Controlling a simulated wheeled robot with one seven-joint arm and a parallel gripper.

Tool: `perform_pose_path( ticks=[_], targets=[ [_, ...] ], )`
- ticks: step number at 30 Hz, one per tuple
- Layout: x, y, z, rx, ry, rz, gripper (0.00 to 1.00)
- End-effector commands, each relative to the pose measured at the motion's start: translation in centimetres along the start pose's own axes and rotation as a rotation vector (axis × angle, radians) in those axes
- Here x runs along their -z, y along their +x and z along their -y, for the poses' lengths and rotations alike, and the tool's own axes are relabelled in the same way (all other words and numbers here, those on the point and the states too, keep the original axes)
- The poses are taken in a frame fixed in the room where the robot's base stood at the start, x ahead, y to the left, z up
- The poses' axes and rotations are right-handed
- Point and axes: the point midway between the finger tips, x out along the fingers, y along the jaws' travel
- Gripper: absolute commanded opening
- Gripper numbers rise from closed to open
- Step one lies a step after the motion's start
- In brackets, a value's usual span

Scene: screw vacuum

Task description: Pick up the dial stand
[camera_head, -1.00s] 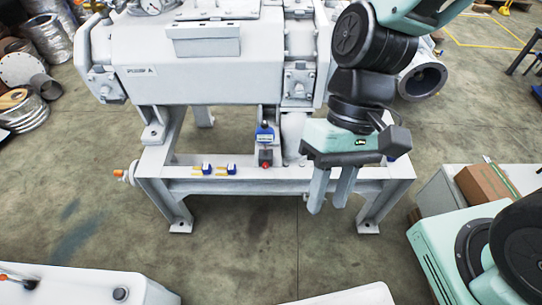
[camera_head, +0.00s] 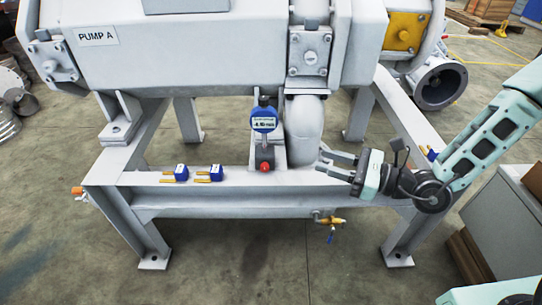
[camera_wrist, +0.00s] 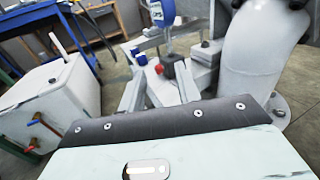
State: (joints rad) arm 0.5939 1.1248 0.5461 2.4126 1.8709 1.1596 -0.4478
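The dial stand is a blue dial gauge (camera_head: 263,122) with a white display, upright on a post above a base with a red knob (camera_head: 264,165). It stands on the front beam of the pump frame. My gripper (camera_head: 320,160) is open and empty, to the right of the stand, low over the beam, its fingers pointing left at the base without touching it. In the wrist view, the gauge (camera_wrist: 162,12) is cut off at the top, and the red knob (camera_wrist: 168,70) shows beyond and between the open fingertips.
Two small blue blocks with yellow prongs (camera_head: 181,173) lie on the beam (camera_head: 135,179) left of the stand. A thick grey pipe elbow (camera_head: 305,135) stands close behind, between stand and gripper. The white pump body (camera_head: 190,60) is above. A brass valve (camera_head: 329,219) hangs below the beam.

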Motion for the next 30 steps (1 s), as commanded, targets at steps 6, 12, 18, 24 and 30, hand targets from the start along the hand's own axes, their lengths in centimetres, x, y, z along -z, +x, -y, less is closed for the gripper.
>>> perform_pose_path(
  ticks=[6,12,18,24,30],
  targets=[
    [1.2,1.4,0.9,0.044,0.021,0.003,0.33],
    [1.4,5.6,1.0,0.041,0.019,0.003,0.33],
    [1.3,9.5,1.2,0.041,0.02,0.003,0.33],
    [1.1,11.7,1.3,0.043,0.02,0.002,0.33],
    [1.6,13.1,1.3,0.042,0.021,0.002,0.33]
  ],
)
